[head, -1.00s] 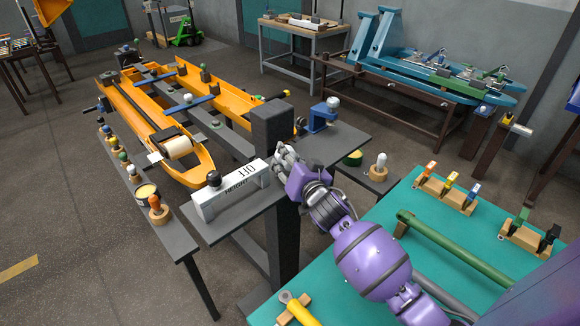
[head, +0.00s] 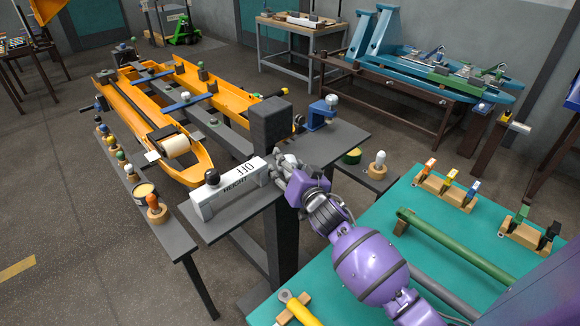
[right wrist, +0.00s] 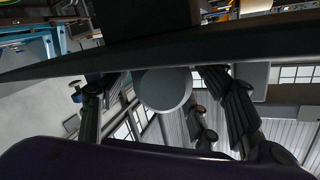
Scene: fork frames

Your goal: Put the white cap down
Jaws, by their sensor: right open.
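My right gripper (head: 283,168) is at the end of the purple arm, beside the dark post and the right end of the white height gauge. Its fingers stand apart in the right wrist view (right wrist: 170,105). A round, pale grey-white disc, seemingly the white cap (right wrist: 164,90), shows between them, near the edge of a dark plate (right wrist: 230,42). I cannot tell whether it touches the plate or a finger. My left gripper is not in view.
A blue clamp (head: 321,114) is on the shelf behind. A teal table (head: 395,262) holds a green bar (head: 455,246).

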